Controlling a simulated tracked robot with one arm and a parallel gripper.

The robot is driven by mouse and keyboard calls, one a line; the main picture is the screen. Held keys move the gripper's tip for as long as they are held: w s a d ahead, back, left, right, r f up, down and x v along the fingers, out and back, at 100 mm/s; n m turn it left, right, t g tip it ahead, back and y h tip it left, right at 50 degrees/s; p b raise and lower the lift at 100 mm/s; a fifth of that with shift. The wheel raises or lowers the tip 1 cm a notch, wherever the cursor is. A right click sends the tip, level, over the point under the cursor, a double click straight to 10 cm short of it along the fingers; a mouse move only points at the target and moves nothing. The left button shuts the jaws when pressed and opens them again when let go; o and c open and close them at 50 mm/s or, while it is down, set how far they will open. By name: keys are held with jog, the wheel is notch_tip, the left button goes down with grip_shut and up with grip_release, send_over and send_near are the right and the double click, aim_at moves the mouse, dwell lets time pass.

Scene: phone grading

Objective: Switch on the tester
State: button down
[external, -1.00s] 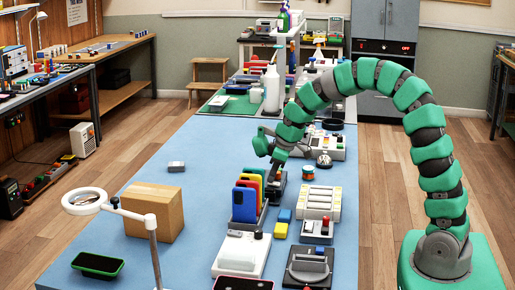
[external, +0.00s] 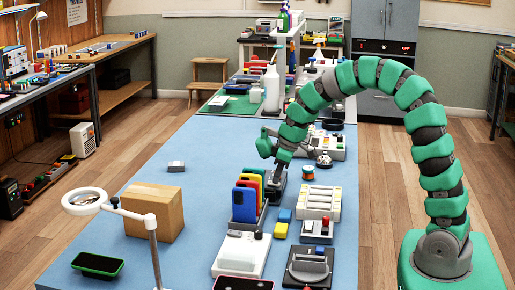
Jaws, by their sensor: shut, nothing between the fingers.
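My gripper (external: 279,175) is shut and empty at the end of the green arm. It points down, just over or touching a small dark grey device (external: 277,190) behind the row of coloured phones. I cannot tell whether it touches. The gripper hides part of this device, including its top. No label marks any device as the tester, so I cannot tell for sure which one it is; the dark device under my gripper may be it. Its switch and state are too small to see.
Coloured phones (external: 245,201) stand in a rack just in front of my gripper. A white device (external: 240,254), a grey unit with a red knob (external: 318,229) and a ribbed white tray (external: 321,202) are near. A cardboard box (external: 155,210) stands left. The blue table's left middle is mostly clear.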

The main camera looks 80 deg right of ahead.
jog(key=shift+f, duration=0.1)
jog(key=shift+r, duration=0.45)
jog(key=p+v, duration=0.2)
jog(key=v, duration=1.1)
jog(key=shift+s, duration=0.1)
jog(key=shift+w+r+t+p, duration=0.3)
jog(key=shift+w+p, duration=0.4)
jog(key=shift+p, duration=0.35)
jog(key=x, duration=0.4)
jog(key=b+x, duration=0.1)
jog(key=x, duration=0.4)
jog(key=s+x, duration=0.1)
jog(key=x, duration=0.4)
jog(key=shift+f, duration=0.15)
